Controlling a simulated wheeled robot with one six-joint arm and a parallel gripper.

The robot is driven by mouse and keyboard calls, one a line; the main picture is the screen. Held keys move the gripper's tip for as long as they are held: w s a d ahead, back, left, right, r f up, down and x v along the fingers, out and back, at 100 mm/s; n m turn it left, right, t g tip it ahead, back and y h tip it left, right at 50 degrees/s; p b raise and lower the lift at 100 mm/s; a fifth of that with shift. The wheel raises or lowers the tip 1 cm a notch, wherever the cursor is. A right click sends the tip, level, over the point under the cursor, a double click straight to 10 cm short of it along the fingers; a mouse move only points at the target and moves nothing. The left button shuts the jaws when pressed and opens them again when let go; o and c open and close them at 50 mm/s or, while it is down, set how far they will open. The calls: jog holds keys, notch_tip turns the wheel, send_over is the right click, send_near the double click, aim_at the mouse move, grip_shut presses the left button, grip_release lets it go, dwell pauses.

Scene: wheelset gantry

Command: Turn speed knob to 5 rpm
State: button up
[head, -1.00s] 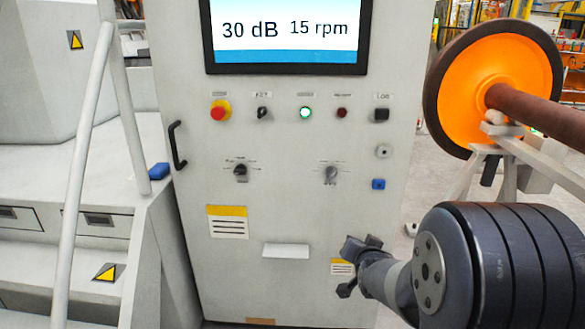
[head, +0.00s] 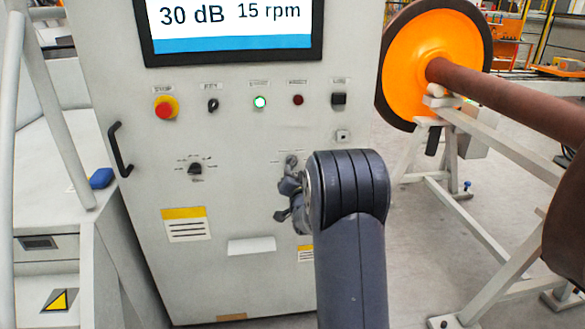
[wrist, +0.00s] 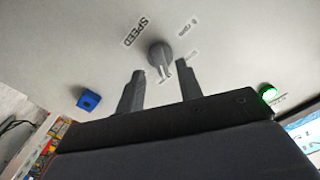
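The grey speed knob (wrist: 160,54) is on the panel beside the printed word SPEED in the wrist view. It shows small in the head view (head: 291,161), just above my gripper (head: 286,197). In the wrist view my gripper (wrist: 160,70) is open, one finger at either side of the knob's lower part, with visible gaps. The pointer end of the knob reaches down between the fingers; I cannot tell how deep the fingertips are. The display (head: 232,28) reads 30 dB and 15 rpm.
A second knob (head: 195,168) is to the left on the cabinet. Above are a red stop button (head: 165,107), a lit green button (head: 260,102) and a dark red one (head: 298,100). A blue part (wrist: 88,100) is near my gripper. An orange wheel (head: 415,60) stands at right.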

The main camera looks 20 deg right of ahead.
aim_at(293, 167)
jog(key=shift+x, duration=1.7)
grip_shut()
